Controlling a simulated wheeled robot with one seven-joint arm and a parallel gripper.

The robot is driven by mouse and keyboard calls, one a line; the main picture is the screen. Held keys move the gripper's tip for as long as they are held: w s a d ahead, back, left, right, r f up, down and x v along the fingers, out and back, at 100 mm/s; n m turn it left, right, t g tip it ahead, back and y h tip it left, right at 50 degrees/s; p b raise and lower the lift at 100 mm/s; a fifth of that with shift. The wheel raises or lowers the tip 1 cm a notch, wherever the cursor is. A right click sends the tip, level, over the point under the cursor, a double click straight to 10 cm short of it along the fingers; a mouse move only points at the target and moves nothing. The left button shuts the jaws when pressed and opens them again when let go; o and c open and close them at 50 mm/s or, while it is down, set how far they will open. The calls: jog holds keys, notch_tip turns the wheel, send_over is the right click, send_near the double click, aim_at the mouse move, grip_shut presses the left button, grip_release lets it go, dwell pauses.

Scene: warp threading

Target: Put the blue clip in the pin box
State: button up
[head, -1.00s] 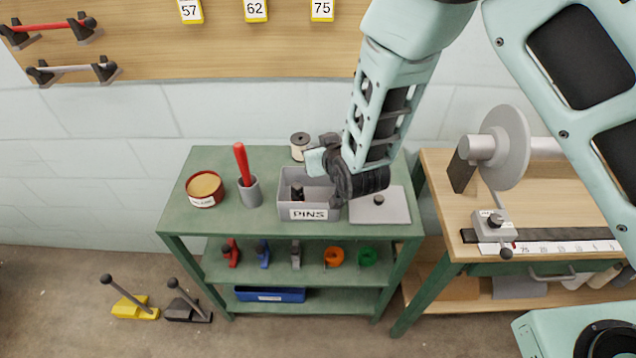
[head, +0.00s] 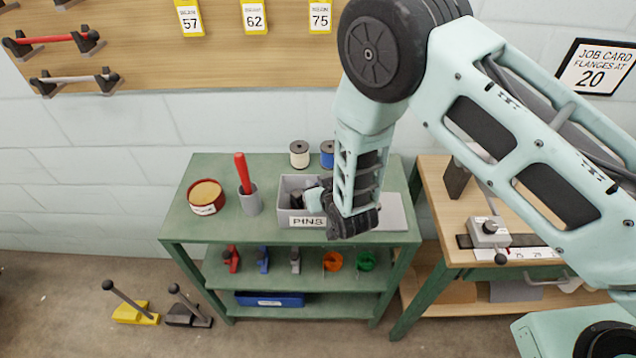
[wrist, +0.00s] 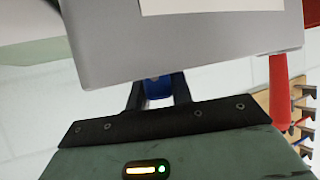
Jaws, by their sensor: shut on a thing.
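My gripper (wrist: 157,88) is shut on a blue piece (wrist: 157,86), which I take to be the blue clip; only a small part shows between the fingers. The grey pin box (head: 286,203), labelled PINS, stands on the green table. In the wrist view its wall (wrist: 110,50) hides the fingertips and the rest of the blue piece, so the tips appear to be behind the rim. In the head view my gripper (head: 312,198) is at the right part of the box opening and the arm covers that side. Something dark shows inside the box.
A grey lid (head: 394,212) lies right of the box. A cup with a red handle (head: 242,172), a round red tin (head: 205,196), a white spool (head: 299,153) and a blue spool (head: 327,153) stand nearby. The lower shelf holds small coloured items, including a blue one (head: 262,258).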

jog(key=shift+f+b, duration=0.65)
jog(key=o, duration=0.9)
jog(key=shift+o, duration=0.2)
jog(key=shift+r, duration=0.15)
